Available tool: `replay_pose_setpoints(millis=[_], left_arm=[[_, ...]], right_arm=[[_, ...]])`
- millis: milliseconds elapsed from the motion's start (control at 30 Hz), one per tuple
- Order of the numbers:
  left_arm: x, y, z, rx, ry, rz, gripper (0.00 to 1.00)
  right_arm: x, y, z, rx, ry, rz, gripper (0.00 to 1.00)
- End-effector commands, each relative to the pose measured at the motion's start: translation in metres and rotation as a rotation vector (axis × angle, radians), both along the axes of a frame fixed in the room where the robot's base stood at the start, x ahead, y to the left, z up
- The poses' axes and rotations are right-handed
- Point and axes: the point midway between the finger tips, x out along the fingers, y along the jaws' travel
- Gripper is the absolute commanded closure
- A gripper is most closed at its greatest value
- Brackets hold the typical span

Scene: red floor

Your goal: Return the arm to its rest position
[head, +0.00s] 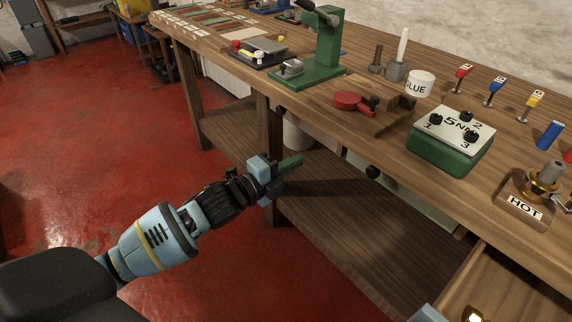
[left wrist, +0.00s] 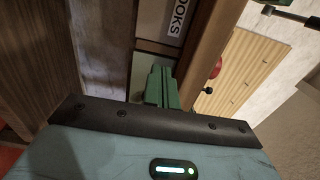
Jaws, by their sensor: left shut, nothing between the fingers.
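My left arm (head: 158,238) reaches in from the left over the red floor. My left gripper (head: 290,163) has green fingers and is shut and empty, in front of the workbench (head: 330,122) and below the level of its top. The shut green fingers also show in the left wrist view (left wrist: 160,88), pointing toward the bench front. A small blue-grey part of my own body shows at the bottom edge of the head view, right of centre. My right gripper does not show.
The bench top holds a green press (head: 322,55), a glue pot (head: 420,84), a green 5NM block (head: 450,140) and a HOT stand (head: 527,203). A lower shelf (head: 350,235) runs beneath. An open drawer (head: 510,285) is at bottom right. The red floor (head: 90,130) at left is clear.

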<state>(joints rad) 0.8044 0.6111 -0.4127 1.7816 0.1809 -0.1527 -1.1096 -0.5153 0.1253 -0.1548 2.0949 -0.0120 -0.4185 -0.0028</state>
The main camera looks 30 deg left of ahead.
Motion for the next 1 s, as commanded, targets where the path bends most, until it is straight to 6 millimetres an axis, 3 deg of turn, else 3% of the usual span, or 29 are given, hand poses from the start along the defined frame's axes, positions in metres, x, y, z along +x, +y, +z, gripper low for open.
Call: replay_pose_setpoints(millis=[200, 633, 767, 1000], left_arm=[[-0.012, 0.005, 0.000, 0.001, -0.001, -0.001, 1.00], [-0.017, 0.004, -0.006, -0.013, 0.016, 0.000, 1.00], [-0.038, -0.004, -0.039, -0.093, 0.108, 0.009, 1.00], [-0.126, -0.025, -0.138, -0.389, 0.430, 0.092, 1.00]], right_arm=[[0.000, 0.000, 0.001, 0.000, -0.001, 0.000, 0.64], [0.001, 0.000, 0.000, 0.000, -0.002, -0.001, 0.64], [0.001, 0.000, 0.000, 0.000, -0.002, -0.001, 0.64], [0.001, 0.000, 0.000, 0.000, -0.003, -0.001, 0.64]])
